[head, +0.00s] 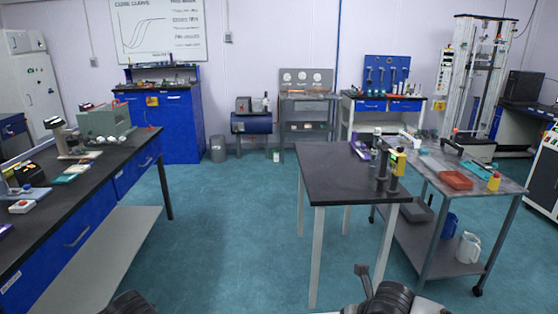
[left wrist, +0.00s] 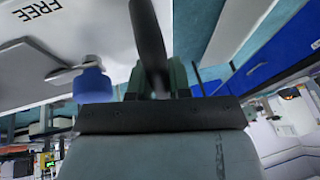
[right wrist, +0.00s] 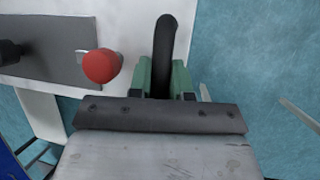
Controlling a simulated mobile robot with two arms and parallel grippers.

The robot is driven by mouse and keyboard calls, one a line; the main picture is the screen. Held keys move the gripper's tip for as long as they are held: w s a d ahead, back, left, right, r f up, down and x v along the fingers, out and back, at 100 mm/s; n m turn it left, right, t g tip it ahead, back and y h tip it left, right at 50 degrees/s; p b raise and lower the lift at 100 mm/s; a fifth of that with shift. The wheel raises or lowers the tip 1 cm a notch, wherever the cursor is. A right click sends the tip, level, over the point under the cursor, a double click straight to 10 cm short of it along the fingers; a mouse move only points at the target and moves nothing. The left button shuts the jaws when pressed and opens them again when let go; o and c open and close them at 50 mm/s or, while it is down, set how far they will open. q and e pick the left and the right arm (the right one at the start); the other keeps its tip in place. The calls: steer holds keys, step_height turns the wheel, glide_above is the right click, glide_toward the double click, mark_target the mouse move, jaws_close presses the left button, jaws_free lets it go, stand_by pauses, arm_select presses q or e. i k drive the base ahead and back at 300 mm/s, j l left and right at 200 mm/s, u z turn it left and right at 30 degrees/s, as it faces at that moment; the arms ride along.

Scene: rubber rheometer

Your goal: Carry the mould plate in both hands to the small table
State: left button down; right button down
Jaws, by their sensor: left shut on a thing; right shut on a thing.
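In the left wrist view my left gripper (left wrist: 158,78) has its green fingers shut around a dark bar-like handle (left wrist: 149,35). In the right wrist view my right gripper (right wrist: 168,76) is shut around a similar curved black handle (right wrist: 164,40). A flat grey surface, seemingly the mould plate (right wrist: 45,58), lies left of the right gripper. A red knob (right wrist: 101,65) and a blue knob (left wrist: 92,84) show beside the handles. The plate is out of the head view. A small dark-topped table with pale legs (head: 335,182) stands ahead, right of centre.
A grey metal trolley (head: 455,165) with tools stands against the small table's right side. A dark stand with posts (head: 386,170) is near their shared edge. A long blue-drawered bench (head: 90,200) runs along the left. The teal floor (head: 235,220) between is clear.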

mark_target(329, 173)
steer(key=i, duration=2.95)
steer(key=i+j+z, duration=0.1)
steer(key=i+z, duration=0.15)
steer(key=i, duration=0.5)
steer(key=z, duration=1.3)
